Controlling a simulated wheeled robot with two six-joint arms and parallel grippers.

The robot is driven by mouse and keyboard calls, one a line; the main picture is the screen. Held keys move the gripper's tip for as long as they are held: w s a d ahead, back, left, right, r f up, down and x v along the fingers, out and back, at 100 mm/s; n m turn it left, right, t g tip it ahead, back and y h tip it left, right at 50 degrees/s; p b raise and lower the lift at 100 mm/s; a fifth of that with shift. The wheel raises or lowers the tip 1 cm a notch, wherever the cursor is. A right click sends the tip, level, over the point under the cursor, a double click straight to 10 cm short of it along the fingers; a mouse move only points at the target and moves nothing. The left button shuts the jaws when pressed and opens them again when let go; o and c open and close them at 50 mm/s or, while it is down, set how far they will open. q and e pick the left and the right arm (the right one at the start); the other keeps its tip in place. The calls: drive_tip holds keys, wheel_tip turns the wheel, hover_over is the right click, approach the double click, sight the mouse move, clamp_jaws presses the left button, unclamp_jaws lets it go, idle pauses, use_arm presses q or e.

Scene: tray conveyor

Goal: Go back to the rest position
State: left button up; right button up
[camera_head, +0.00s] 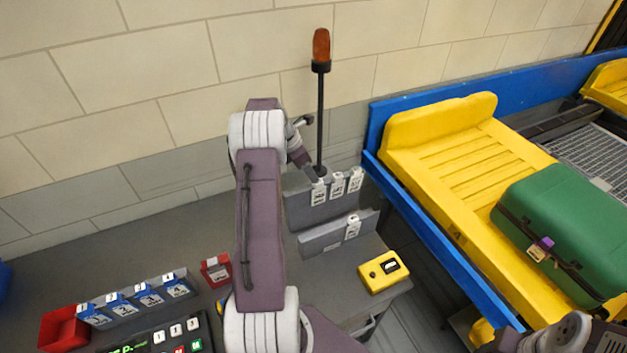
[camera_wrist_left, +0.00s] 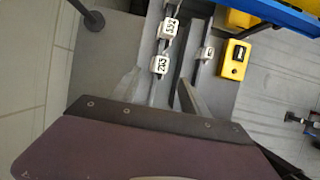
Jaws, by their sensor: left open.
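My left arm (camera_head: 262,230) rises through the middle of the head view and bends at the top toward the grey tag rack (camera_head: 295,212). My left gripper is mostly hidden by its wrist there. White numbered tags (camera_wrist_left: 160,64) hang just beyond the fingers. Part of my right arm (camera_head: 560,338) shows at the lower right edge; its jaws cannot be made out.
A beacon pole (camera_head: 320,110) stands behind the rack, close to my left wrist. A yellow box (camera_head: 383,271) lies on the desk. The conveyor's yellow tray (camera_head: 455,175) holds a green suitcase (camera_head: 568,225). Red bin (camera_head: 62,330) and blue-fronted card slots (camera_head: 135,298) sit lower left.

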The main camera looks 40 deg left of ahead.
use_arm(q)
drive_tip(key=shift+a+r, duration=0.1)
drive_tip(key=shift+r, duration=0.15)
